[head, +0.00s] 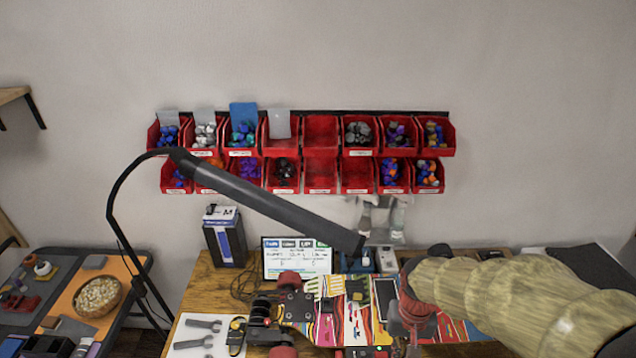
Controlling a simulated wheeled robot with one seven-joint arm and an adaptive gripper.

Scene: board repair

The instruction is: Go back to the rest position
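My arm, in a yellowish padded sleeve, enters from the right in the head view. My gripper (408,345) hangs at its red and dark end over the front of the wooden workbench (200,290). Its fingertips are too small and partly cut off by the lower edge, so I cannot tell whether they are open or shut. A colourful patterned board (340,318) lies on the bench to the left of the gripper, with a dark truck (294,304) and red wheels near its left end. A dark flat device (385,296) lies beside the gripper.
A black lamp arm (265,200) reaches across the bench. Red bins (320,135) hang on the wall. Wrenches (200,342) lie on a white sheet at left. A screen (296,258) and a dark box (226,240) stand behind. A side table with a bowl (98,297) is at far left.

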